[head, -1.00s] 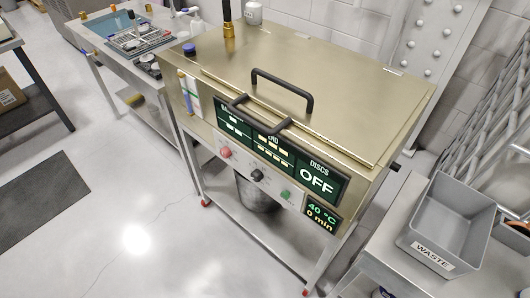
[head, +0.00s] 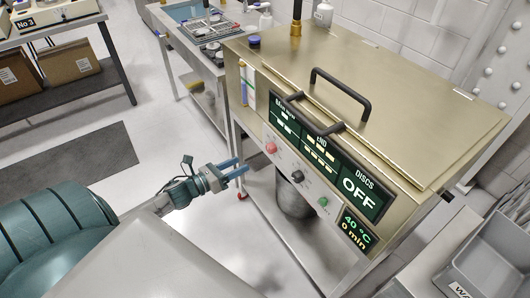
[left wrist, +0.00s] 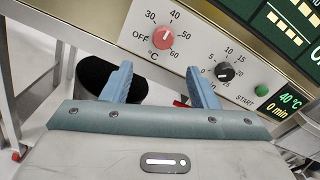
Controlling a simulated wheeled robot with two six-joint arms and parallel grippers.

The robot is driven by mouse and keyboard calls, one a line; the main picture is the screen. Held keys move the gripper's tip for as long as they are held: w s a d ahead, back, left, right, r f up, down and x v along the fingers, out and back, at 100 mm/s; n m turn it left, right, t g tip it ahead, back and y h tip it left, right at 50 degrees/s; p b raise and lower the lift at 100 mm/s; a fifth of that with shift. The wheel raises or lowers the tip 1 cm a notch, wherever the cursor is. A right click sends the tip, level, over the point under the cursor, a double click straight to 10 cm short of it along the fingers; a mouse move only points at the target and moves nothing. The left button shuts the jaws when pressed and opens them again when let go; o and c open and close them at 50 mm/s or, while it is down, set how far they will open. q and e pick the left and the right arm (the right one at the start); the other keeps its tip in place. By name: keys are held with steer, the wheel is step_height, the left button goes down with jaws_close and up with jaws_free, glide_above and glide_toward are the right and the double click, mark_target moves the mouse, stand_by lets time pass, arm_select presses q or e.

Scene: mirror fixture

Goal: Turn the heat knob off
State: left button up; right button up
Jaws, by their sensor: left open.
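The heat knob (head: 271,147) is a red dial on the white control panel of a gold, box-shaped machine (head: 400,90). In the left wrist view the red knob (left wrist: 162,38) has a scale from OFF to 60 °C around it. Its exact pointer direction is hard to read. A small display (left wrist: 283,104) reads 40 °C and 0 min. My left gripper (head: 242,171) is open and empty, with blue fingers, in front of and a little below the knob, apart from it. In the left wrist view its fingers (left wrist: 160,80) point up toward the panel. My right gripper is not visible.
A black timer knob (left wrist: 225,71) and a green START button (left wrist: 261,90) sit right of the red knob. A dark bucket (head: 294,198) stands below on the lower shelf. A black lid handle (head: 340,90) projects above. A grey bin (head: 490,255) is at right.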

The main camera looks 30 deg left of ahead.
mark_target(268, 150)
arm_select(q)
steer(key=p+x, duration=0.1)
steer(key=x, duration=0.2)
steer(key=p+x, duration=0.1)
steer(key=x, duration=0.2)
steer(key=p+x, duration=0.1)
steer(key=x, duration=0.2)
steer(key=shift+w+d+r, duration=0.25)
steer(key=shift+w+r, duration=0.1)
steer(key=shift+w+d+f, duration=0.1)
steer(key=shift+w+d, duration=0.1)
steer(key=shift+w, duration=0.3)
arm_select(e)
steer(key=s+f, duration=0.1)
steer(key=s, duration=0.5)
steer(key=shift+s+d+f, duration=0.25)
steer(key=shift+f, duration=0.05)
arm_select(q)
steer(key=c, duration=1)
